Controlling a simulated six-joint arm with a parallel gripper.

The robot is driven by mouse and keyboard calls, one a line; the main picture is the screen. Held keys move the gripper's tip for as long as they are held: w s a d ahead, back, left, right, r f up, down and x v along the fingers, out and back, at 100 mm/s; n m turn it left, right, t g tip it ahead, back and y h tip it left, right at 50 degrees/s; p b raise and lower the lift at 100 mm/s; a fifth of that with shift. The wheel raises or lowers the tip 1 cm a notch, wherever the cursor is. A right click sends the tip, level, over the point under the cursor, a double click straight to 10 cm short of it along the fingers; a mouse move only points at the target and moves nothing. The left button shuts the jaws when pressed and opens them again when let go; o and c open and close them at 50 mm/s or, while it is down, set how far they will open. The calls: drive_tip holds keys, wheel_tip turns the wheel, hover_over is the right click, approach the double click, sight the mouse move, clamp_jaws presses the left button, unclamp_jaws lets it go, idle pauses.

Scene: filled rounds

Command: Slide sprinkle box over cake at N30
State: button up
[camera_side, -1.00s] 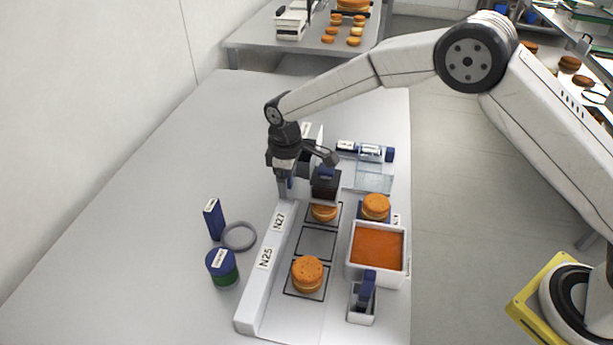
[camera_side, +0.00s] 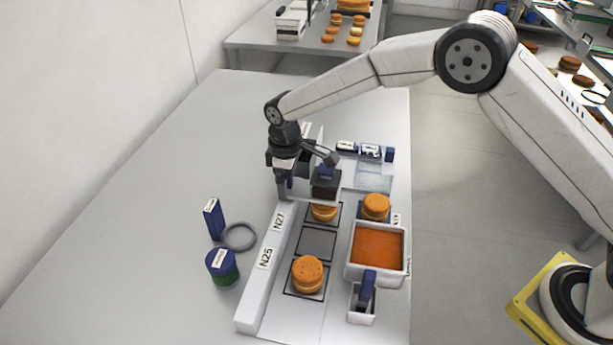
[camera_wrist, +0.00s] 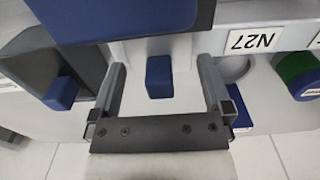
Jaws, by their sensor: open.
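A dark box with a blue top (camera_side: 326,174), which looks like the sprinkle box, stands just right of my gripper, above the far part of the cake row. A cake (camera_side: 324,213) shows partly beneath its near edge. My gripper (camera_side: 285,190) is open beside the rail (camera_side: 257,285). In the wrist view its fingers (camera_wrist: 162,100) stand on either side of a small blue tab (camera_wrist: 159,77), with gaps on both sides. Labels N25 and N27 (camera_wrist: 250,40) are readable; I cannot read N30, and the cake there is hidden or unclear.
A near cake (camera_side: 307,273) lies beside N25, with an empty square (camera_side: 316,243) beyond it. A tray of orange sprinkles (camera_side: 377,246) and another cake (camera_side: 376,206) stand right. A ring (camera_side: 239,237) and blue-green jar (camera_side: 222,267) lie left.

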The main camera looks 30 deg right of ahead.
drive_tip(key=shift+r, duration=0.1)
drive_tip(key=shift+r, duration=3.45)
drive_tip(key=s+d, duration=0.1)
drive_tip(key=d, duration=0.1)
drive_tip(key=s+d+r+m, duration=0.1)
drive_tip(key=d, duration=0.1)
drive_tip(key=s+d+m, duration=0.1)
drive_tip(key=shift+s+d+r+t, duration=0.2)
drive_tip(key=shift+s+d+t, duration=0.1)
drive_tip(key=shift+d, duration=0.1)
drive_tip(key=s+d+m+t, duration=0.1)
drive_tip(key=s+d+m, duration=0.2)
drive_tip(key=s+d, duration=0.3)
drive_tip(key=s+d+m+t, duration=0.1)
drive_tip(key=s+d+m, duration=0.3)
drive_tip(key=s, duration=1.1)
drive_tip(key=d+f, duration=0.1)
drive_tip(key=d, duration=0.2)
drive_tip(key=shift+s+d, duration=0.15)
drive_tip(key=shift+d, duration=0.15)
